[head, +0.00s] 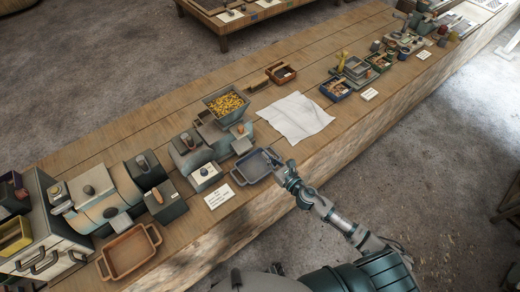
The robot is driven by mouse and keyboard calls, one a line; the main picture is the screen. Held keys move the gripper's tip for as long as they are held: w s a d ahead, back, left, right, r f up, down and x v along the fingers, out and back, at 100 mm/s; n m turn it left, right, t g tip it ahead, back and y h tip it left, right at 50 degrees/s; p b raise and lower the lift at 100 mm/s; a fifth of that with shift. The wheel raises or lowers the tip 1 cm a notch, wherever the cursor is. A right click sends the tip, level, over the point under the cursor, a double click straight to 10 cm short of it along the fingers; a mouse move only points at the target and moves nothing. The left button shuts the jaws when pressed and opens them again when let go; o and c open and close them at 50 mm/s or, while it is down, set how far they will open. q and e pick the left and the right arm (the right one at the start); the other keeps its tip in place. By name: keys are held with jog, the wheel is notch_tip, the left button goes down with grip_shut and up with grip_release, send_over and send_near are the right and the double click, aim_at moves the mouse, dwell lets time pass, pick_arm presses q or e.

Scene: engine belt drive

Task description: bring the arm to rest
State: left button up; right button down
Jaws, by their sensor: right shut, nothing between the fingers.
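My right arm (345,225) reaches up from the lower right to the front edge of the bench. My right gripper (274,166) is at its end, small and dark, at the right side of a blue-grey two-handled tray (250,168). It looks shut, with nothing seen in it. It overlaps the tray's right end in the picture; I cannot tell whether they touch. My left gripper is not in view.
The long wooden bench (160,105) carries grey machines, a hopper of yellow pieces (227,104), an orange-brown tray (128,252), a white cloth (296,118) and small boxes (336,89). Open concrete floor (440,170) lies right of the bench.

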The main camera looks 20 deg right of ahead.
jog(key=s+d+f+m+g+h, duration=0.2)
jog(key=s+f+m+g+h, duration=0.3)
jog(key=m, duration=0.8)
jog(key=s+d+f+m+h, duration=0.35)
jog(key=s+m, duration=0.35)
jog(key=m, duration=0.5)
jog(key=s+a+f+m+g+y, duration=0.1)
jog(key=s+a+m+g, duration=0.1)
jog(key=s+m+g, duration=0.3)
jog(key=s+a+f+m+g+y, duration=0.1)
jog(key=s+f+m, duration=0.1)
jog(key=s+m, duration=0.35)
jog(key=s+a+f+m+g, duration=0.1)
jog(key=s+a+m+g, duration=0.15)
jog(key=s, duration=0.45)
notch_tip(320, 180, down, 27)
jog(key=s+g, duration=0.1)
jog(key=s, duration=0.1)
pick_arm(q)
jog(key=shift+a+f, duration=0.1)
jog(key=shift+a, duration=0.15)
pick_arm(e)
jog(key=s+d+f+g, duration=0.1)
jog(key=s+d+f, duration=0.2)
jog(key=s+f, duration=1.1)
jog(key=shift+s+d+f, duration=0.2)
jog(key=shift+s+f, duration=0.15)
jog(key=shift+s, duration=0.55)
